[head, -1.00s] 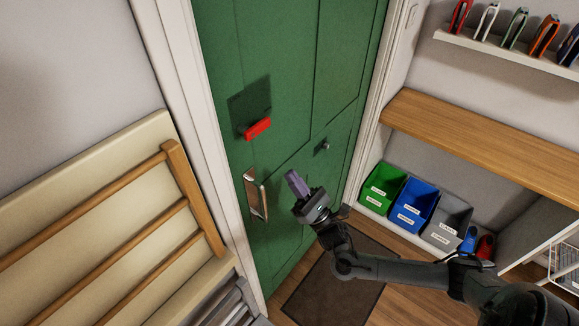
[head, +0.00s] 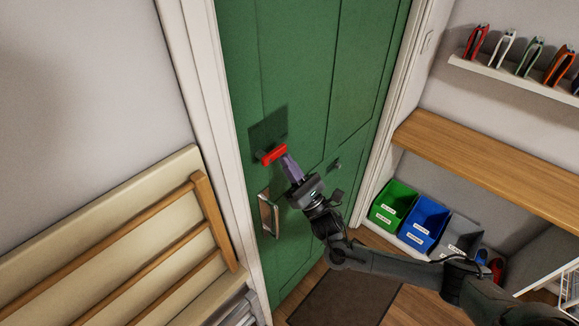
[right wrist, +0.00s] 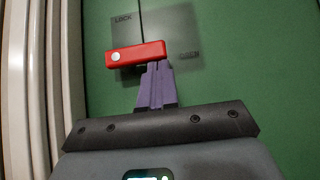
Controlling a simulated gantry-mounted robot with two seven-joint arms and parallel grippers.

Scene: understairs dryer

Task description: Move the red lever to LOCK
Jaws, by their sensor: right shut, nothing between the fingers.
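The red lever (head: 274,155) is on a dark plate (head: 269,128) on the green door. In the right wrist view the red lever (right wrist: 137,54) lies roughly level, with a round pivot at its left end. The plate (right wrist: 180,25) has "LOCK" at its upper left; a second label at right is partly legible. My right gripper (head: 287,162) is shut and empty. Its purple fingertips (right wrist: 157,68) are at the lever's lower edge, right of its middle; I cannot tell if they touch it. My left gripper is not in view.
A wooden slatted rack (head: 214,220) stands at left. Green, blue and grey bins (head: 425,222) and a wooden shelf (head: 490,165) are at right. A dark mat (head: 345,292) lies on the floor.

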